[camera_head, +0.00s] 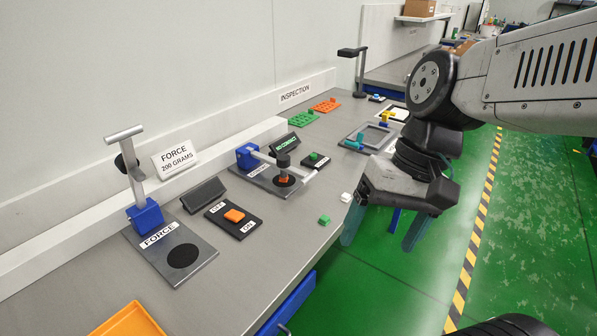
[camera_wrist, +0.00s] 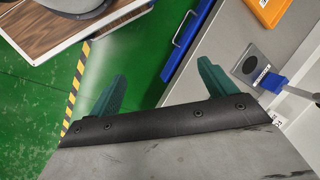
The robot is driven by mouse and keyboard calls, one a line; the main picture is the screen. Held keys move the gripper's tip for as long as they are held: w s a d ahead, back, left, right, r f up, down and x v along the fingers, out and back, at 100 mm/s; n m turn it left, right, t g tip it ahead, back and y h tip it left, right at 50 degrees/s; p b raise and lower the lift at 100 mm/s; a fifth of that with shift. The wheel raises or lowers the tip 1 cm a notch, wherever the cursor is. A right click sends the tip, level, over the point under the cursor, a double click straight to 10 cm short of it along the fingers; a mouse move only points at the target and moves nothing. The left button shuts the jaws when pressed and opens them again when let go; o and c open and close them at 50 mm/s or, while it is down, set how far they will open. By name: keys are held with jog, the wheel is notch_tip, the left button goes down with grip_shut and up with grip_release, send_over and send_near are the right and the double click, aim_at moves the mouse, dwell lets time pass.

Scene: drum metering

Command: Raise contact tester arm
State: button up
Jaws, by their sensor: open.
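The contact tester has a grey base plate, a blue hinge block (camera_head: 246,157) and a pale arm (camera_head: 300,170). Its arm is lowered, nearly level, with a dark round head (camera_head: 284,160) over an orange piece (camera_head: 284,180) on the plate. A small display (camera_head: 286,143) behind it shows green text that seems to read "NO CONTACT". My gripper (camera_head: 384,232) is open and empty, with its green fingers pointing down beyond the bench's front edge, right of the tester. The fingers also show in the wrist view (camera_wrist: 160,82), with nothing between them. The contact tester is not clearly visible there.
A force tester with a raised arm (camera_head: 133,168) stands nearer on the bench; its blue block also shows in the wrist view (camera_wrist: 273,82). The green floor (camera_head: 375,270) beside the bench is clear.

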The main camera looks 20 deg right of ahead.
aim_at(311, 177)
jog(key=w+a+f+m+t+y, duration=0.2)
jog(key=w+a+m+y, duration=0.3)
jog(key=w, duration=0.4)
jog(key=w+a+f+m+t+y, duration=0.1)
jog(key=w+a+m+y, duration=0.1)
jog(key=w+m+y, duration=0.6)
jog(key=w+d+f+m+t+h, duration=0.2)
jog(key=w+d+f+m+t, duration=0.2)
jog(key=w+d+f+m+t+h, duration=0.2)
jog(key=w+d+f+m+t, duration=0.1)
jog(key=w+f+m+t, duration=0.1)
jog(key=w+d+f+m+t+h, duration=0.2)
jog(key=w+d+f+m+t, duration=0.2)
jog(key=w+m, duration=0.1)
jog(key=shift+w+d+m, duration=0.3)
jog(key=shift+w, duration=0.45)
jog(key=shift+w+a+f, duration=0.1)
jog(key=shift+w, duration=0.2)
jog(key=shift+x, duration=3.45)
